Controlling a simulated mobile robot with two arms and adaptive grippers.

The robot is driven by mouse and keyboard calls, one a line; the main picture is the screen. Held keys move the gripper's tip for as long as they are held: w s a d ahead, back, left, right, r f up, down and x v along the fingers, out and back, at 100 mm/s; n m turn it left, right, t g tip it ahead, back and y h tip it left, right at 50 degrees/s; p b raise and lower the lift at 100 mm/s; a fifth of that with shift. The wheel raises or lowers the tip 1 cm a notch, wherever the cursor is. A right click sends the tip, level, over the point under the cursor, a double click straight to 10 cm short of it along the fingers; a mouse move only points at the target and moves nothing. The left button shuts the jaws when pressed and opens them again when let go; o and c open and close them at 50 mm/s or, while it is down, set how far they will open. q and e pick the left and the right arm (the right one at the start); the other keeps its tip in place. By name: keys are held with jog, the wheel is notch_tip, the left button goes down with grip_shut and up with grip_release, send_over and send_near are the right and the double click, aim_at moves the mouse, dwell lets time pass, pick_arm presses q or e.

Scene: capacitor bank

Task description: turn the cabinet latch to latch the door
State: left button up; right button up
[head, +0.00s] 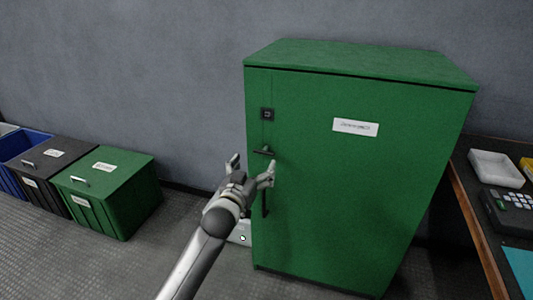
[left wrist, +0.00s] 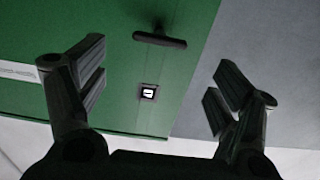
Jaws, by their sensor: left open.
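The green cabinet (head: 350,180) stands against the wall with its door closed flush as far as I can see. The cabinet latch (head: 265,152), a small dark bar, lies about horizontal near the door's left edge. It also shows in the left wrist view (left wrist: 160,39), at the top between the fingers. My left gripper (head: 252,168) is open and empty, in front of the door's left edge, just below the latch in the head view. Its spread fingers (left wrist: 162,85) show in the left wrist view, apart from the latch. My right gripper is not in view.
A dark square fitting (head: 267,114) sits above the latch, and a vertical dark handle (head: 265,198) below it. A lidded green bin (head: 105,190) and other bins stand at left. A workbench (head: 470,215) with a white tray (head: 495,168) is at right.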

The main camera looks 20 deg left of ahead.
aim_at(263, 153)
pick_arm(q)
jog(key=w+b, duration=0.1)
jog(key=w, duration=0.5)
jog(key=shift+d+f, duration=0.1)
jog(key=shift+d, duration=0.05)
jog(key=shift+w+b, duration=0.35)
jog(key=shift+w, duration=1.1)
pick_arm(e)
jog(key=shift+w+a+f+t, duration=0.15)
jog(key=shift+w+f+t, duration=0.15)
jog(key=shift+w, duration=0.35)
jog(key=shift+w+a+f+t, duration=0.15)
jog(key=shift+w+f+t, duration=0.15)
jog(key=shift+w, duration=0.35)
pick_arm(q)
jog(key=shift+c, duration=0.2)
